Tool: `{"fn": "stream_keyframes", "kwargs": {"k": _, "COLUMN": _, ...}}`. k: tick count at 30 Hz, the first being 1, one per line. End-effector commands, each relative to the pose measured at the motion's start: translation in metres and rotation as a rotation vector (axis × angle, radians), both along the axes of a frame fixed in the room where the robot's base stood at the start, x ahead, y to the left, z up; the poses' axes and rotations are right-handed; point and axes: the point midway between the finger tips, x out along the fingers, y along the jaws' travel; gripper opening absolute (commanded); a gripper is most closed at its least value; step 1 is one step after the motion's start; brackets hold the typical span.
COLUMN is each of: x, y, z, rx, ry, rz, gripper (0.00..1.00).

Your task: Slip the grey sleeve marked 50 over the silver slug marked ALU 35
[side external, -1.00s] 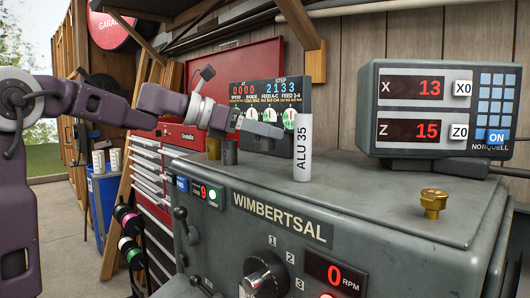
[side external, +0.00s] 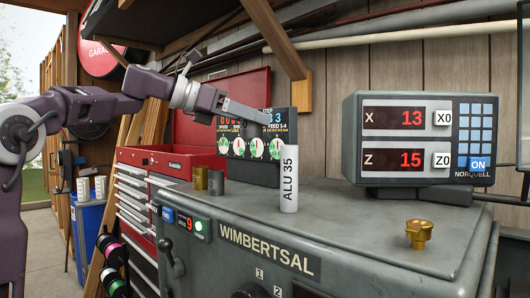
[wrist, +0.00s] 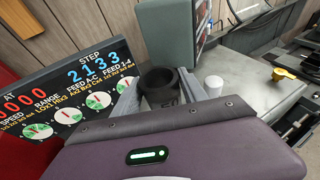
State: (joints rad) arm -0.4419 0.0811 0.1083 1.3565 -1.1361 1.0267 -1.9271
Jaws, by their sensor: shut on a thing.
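The silver slug marked ALU 35 (side external: 289,178) stands upright on the grey machine top; its pale top (wrist: 213,82) shows in the wrist view just right of my gripper's right finger. My gripper (wrist: 158,90) is shut on the dark grey sleeve marked 50 (wrist: 162,84), with a finger on each side. The sleeve is upright, its open end facing up. In the side view my gripper (side external: 270,117) is left of the slug and above its top; the held sleeve is hard to make out there against the dark panel. The sleeve and slug look apart.
A brass cylinder (side external: 201,178) and another dark grey cylinder (side external: 216,182) stand on the machine's left end. The dial panel (side external: 257,145) is close behind my gripper. The NORQUELL readout (side external: 425,138) and a brass fitting (side external: 419,233) are at the right.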

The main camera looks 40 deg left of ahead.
Motion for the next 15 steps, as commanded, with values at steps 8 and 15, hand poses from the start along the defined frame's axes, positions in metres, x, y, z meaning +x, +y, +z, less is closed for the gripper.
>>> {"fn": "stream_keyframes", "kwargs": {"k": 8, "x": 0.001, "y": 0.001, "z": 0.047, "rx": 0.0, "ry": -0.003, "rz": 0.002, "gripper": 0.0}}
{"fn": "stream_keyframes", "kwargs": {"k": 15, "x": 0.005, "y": -0.025, "z": 0.059, "rx": -0.003, "ry": 0.001, "rz": -0.082, "gripper": 0.0}}
